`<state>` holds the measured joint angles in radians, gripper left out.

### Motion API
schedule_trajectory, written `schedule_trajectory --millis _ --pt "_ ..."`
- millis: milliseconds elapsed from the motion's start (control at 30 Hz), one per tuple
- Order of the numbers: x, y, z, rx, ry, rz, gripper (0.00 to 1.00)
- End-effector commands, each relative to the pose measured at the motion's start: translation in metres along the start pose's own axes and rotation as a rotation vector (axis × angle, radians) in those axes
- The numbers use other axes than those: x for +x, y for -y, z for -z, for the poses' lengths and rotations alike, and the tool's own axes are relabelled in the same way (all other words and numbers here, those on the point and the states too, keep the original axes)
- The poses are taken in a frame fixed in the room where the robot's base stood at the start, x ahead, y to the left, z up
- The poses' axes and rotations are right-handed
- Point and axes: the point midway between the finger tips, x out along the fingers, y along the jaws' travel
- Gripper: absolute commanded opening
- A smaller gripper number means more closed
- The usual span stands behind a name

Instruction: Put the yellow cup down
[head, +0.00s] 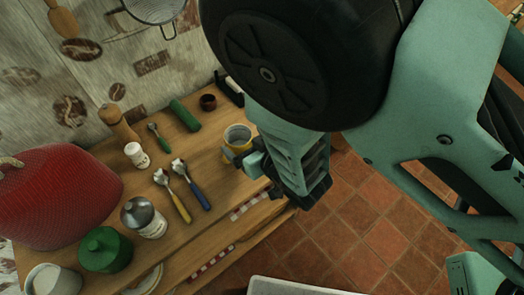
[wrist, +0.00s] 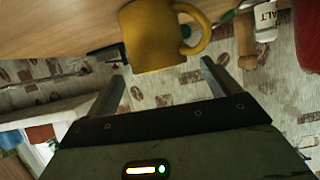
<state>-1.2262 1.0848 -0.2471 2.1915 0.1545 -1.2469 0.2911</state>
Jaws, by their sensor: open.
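The yellow cup (head: 238,134) stands upright on the wooden counter (head: 215,185), close to its front edge, with its grey inside showing in the head view. In the wrist view, which is turned upside down, the cup (wrist: 153,38) is at the top middle with its handle to the right. My gripper (head: 243,160) is beside the cup on its near side. In the wrist view my gripper (wrist: 163,68) has its two fingers wide apart, with the cup just past the fingertips and nothing held. The cup's far side is hidden.
A blue-handled utensil (head: 196,190) and a yellow-handled one (head: 179,205) lie left of the cup.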

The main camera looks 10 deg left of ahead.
Motion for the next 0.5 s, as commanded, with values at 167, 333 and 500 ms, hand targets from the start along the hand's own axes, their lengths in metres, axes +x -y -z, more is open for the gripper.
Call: schedule_trajectory --millis 167,333,500 --pt "-0.039 -0.001 -0.002 0.001 0.001 -0.001 0.88" --pt "-0.068 0.0 -0.002 0.0 0.001 -0.001 0.88" --pt "-0.083 0.0 -0.001 0.0 0.001 -0.001 0.88"
